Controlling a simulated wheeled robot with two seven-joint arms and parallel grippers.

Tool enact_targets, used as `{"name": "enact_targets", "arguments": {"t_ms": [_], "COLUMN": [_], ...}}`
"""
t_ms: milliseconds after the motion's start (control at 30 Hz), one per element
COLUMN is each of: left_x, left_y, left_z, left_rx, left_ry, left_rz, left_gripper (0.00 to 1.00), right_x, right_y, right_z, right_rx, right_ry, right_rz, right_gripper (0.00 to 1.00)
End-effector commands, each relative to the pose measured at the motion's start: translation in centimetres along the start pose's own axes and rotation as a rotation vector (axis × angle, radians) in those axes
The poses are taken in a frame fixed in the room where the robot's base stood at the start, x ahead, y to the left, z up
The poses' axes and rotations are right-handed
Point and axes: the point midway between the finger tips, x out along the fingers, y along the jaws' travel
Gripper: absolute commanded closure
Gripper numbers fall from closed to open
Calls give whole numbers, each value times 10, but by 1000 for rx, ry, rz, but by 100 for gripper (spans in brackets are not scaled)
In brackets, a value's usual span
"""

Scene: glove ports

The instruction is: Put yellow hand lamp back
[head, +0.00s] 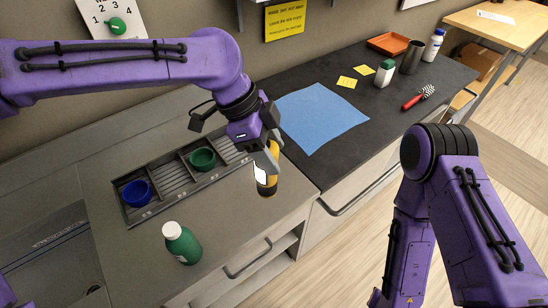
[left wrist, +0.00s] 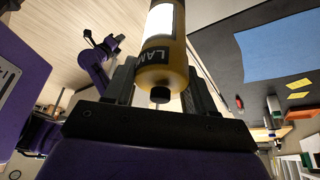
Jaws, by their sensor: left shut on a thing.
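The yellow hand lamp (head: 269,184) has a white panel and a dark end. It is in my left gripper (head: 270,158), near the front right of the grey counter; I cannot tell whether it touches the counter. In the left wrist view the lamp (left wrist: 163,76) sits between the two fingers of my left gripper (left wrist: 165,90), with part of a label reading "LAM". A grey slotted rack (head: 150,211) lies behind and left of it, with a blue cup (head: 137,193) and a green cup (head: 202,159) in separate compartments. My left arm hides the rack's right end.
A green bottle with a white cap (head: 182,244) stands on the front of the grey counter. A blue cloth (head: 320,117) lies on the dark counter.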

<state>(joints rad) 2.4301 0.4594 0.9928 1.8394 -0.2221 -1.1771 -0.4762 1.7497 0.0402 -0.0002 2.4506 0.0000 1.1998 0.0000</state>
Motion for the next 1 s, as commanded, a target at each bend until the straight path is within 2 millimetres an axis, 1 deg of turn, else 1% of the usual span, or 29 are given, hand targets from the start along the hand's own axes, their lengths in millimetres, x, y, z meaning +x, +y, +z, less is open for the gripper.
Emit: {"name": "enact_targets", "arguments": {"t_ms": [33, 133, 200, 367, 433, 533, 833, 867, 900, 933, 1000], "left_x": [10, 30, 39, 56, 68, 79, 82, 83, 82, 82, 82], "left_y": [-9, -26, -35, -48, -47, -47, -47, -47, -47, -47, -47], "left_z": [4, 12, 16, 22, 29, 34, 36, 36, 36, 36, 36], "left_rx": [-4, -4, -4, -4, -5, -3, -3, -3, -3, -3, -3], "left_ry": [-1, 0, 0, 0, 0, 0, -1, -1, -1, -1, -1], "left_rz": [8, 5, 3, 3, 3, 0, -2, -2, -2, -2, -2], "left_gripper": [97, 97, 97, 97, 97, 97, 97, 42, 29, 19, 19], "right_x": [-6, -11, -13, -18, -19, -20, -19, -19, -19, -19, -19], "right_y": [0, 1, 1, 1, 2, 2, 1, 1, 1, 1, 1], "right_z": [-3, -5, -6, -8, -8, -9, -8, -8, -8, -8, -8], "right_rx": [0, 0, 0, 0, 0, 0, 0, 0, 0, 0, 0], "right_ry": [1, 1, 1, 1, 1, 1, 1, 1, 1, 1, 1], "right_rz": [0, -1, -1, -1, -1, -1, -1, -1, -1, -1, -1], "right_gripper": [100, 100, 100, 100, 100, 100, 100, 100, 100, 100, 100]}}
